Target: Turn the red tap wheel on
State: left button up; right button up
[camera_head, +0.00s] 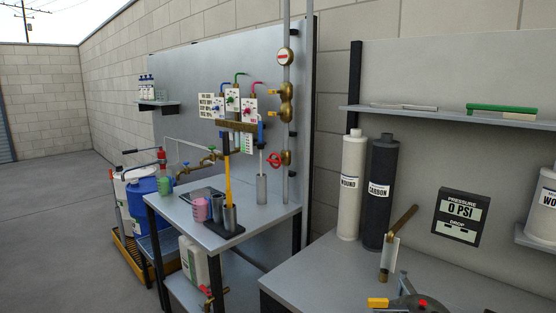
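The red tap wheel (275,159) is a small spoked handwheel on a brass valve. It sits low on the vertical grey pipe (286,186) at the right end of the grey back panel (225,62). It is above the back right of the left table (262,222). Its turned position cannot be told from here. Neither of my grippers is clearly in view, and nothing is seen touching the wheel.
Brass fittings (286,92) and a red-and-white round sign (285,57) are higher on the pipe. A metal cylinder (262,189) stands below the wheel. Open floor (45,200) lies left.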

aim_at(271, 161)
jog(key=i+j+z, duration=0.1)
jog(key=j+z, duration=0.15)
jog(key=z, duration=0.15)
jog(key=i+j+z, duration=0.1)
jog(key=j+z, duration=0.2)
jog(key=z, duration=0.15)
jog(key=j+z, duration=0.35)
jog(key=j, duration=0.65)
jog(key=j+z, duration=0.15)
jog(key=j, duration=1.85)
